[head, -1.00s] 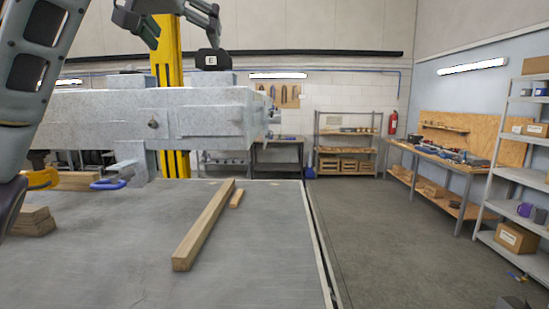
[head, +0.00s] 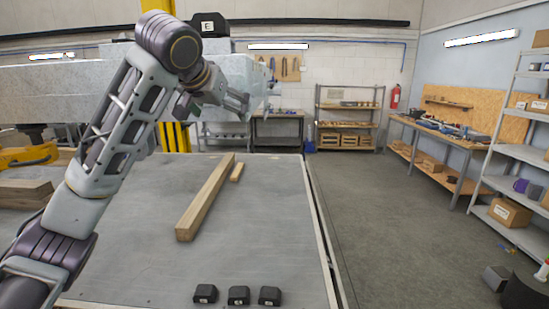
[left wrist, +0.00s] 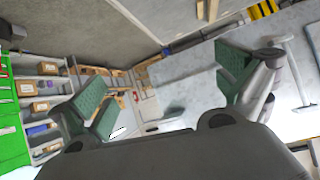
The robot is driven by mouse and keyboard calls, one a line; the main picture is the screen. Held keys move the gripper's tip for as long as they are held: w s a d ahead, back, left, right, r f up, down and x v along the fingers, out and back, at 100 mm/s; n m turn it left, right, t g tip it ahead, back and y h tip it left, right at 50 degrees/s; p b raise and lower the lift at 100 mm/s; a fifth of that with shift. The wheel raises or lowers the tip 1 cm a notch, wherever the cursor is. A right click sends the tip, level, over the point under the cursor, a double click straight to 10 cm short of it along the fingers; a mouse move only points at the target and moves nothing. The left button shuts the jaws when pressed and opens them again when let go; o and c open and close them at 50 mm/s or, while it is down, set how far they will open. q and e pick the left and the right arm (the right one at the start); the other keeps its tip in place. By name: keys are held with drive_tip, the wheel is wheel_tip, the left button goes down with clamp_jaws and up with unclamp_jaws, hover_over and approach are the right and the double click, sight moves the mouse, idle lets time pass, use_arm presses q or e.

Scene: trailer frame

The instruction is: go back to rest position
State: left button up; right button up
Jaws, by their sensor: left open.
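My left gripper (head: 240,102) is open and empty, held in the air in front of the grey trailer frame (head: 60,95) in the head view. Its forearm comes in from the lower left and hides part of the frame and the table. In the left wrist view its two green-padded fingers stand wide apart, with nothing between them (left wrist: 165,88). My right gripper is in neither view.
A yellow clamp (head: 30,155) and stacked wood (head: 25,192) lie at the left.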

use_arm(q)
drive_tip(key=s+f+g, duration=0.2)
drive_tip(key=s+f, duration=0.1)
drive_tip(key=f, duration=1.6)
drive_tip(key=s+f+g, duration=0.1)
drive_tip(key=s+f, duration=0.2)
drive_tip(key=f, duration=1.6)
drive_tip(key=s+a+f+g+y, duration=0.1)
drive_tip(key=s+a+f, duration=0.2)
drive_tip(key=s+f, duration=0.55)
drive_tip(key=s+a+f+n+g, duration=0.1)
drive_tip(key=s+a+f+g, duration=0.15)
drive_tip(key=s+f, duration=0.55)
drive_tip(key=s+a+f+g+y, duration=0.1)
drive_tip(key=s+a+f, duration=0.4)
drive_tip(key=s, duration=0.4)
drive_tip(key=s+f+g, duration=0.1)
drive_tip(key=s+f, duration=0.2)
drive_tip(key=f, duration=3.3)
drive_tip(key=s+a+f+g+b, duration=0.1)
drive_tip(key=s+a+f, duration=0.2)
drive_tip(key=s+f, duration=1.6)
drive_tip(key=shift+s+f+b, duration=0.15)
drive_tip(key=shift+s+b, duration=0.15)
drive_tip(key=shift+s, duration=1.35)
